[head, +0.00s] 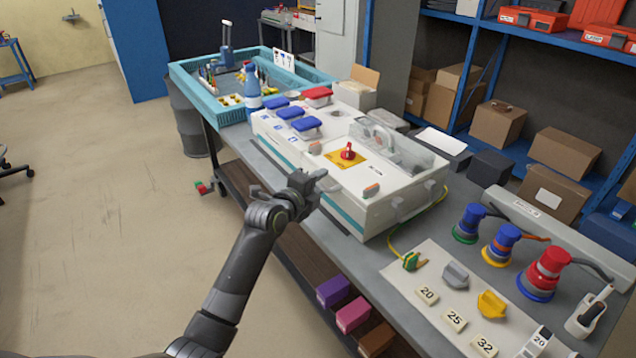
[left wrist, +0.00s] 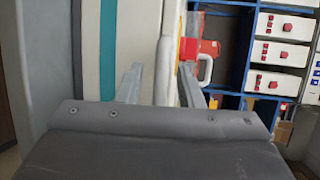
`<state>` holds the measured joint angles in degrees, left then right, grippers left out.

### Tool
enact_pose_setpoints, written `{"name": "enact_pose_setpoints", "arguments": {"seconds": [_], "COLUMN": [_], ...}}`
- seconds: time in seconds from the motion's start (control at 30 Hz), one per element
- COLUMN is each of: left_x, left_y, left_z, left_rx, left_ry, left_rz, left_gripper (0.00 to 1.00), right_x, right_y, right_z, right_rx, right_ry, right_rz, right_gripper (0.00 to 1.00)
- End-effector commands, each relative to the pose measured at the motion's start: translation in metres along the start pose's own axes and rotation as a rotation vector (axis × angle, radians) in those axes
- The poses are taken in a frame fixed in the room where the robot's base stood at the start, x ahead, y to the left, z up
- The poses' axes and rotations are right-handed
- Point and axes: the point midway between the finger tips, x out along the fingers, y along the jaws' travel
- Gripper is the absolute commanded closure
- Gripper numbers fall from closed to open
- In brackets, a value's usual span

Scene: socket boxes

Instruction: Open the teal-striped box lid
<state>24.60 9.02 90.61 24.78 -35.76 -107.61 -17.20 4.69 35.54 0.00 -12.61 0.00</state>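The white box with a teal stripe (head: 342,217) stands on the bench. Its light top (head: 335,172) carries a red knob (head: 348,151) on a yellow plate and a clear cover. Grey-and-orange latches (head: 371,190) sit along its near edge. My left gripper (head: 318,183) is at the near long side of the box, around lid-edge height. My right gripper is not in view.
Blue-lidded sockets (head: 291,113) sit on the box's far left part. A teal crate (head: 190,82) and a blue bottle (head: 252,88) stand beyond. Plugs (head: 545,275) and a labelled white board (head: 405,283) lie to the right.

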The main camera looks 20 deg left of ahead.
Motion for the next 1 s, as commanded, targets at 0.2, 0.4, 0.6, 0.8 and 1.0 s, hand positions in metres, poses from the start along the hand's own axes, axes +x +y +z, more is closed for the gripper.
{"name": "enact_pose_setpoints", "arguments": {"seconds": [0.2, 0.4, 0.6, 0.8, 1.0], "left_x": [0.0, 0.0, 0.0, 0.0, -0.002], "left_y": [0.0, 0.0, 0.0, -0.001, -0.014], "left_z": [0.0, 0.0, 0.0, 0.0, 0.001], "left_rx": [0.0, 0.0, 0.0, 0.001, 0.01], "left_ry": [0.0, 0.0, 0.0, 0.0, 0.0], "left_rz": [-0.001, -0.001, 0.0, 0.002, 0.021], "left_gripper": [0.66, 0.92, 1.0, 1.0, 1.0], "right_x": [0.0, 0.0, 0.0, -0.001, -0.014], "right_y": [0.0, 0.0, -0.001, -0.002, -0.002], "right_z": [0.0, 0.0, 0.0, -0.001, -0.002], "right_rx": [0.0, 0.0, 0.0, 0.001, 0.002], "right_ry": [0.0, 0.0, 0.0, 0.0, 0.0], "right_rz": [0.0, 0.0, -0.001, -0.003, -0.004], "right_gripper": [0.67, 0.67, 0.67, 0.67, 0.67]}}
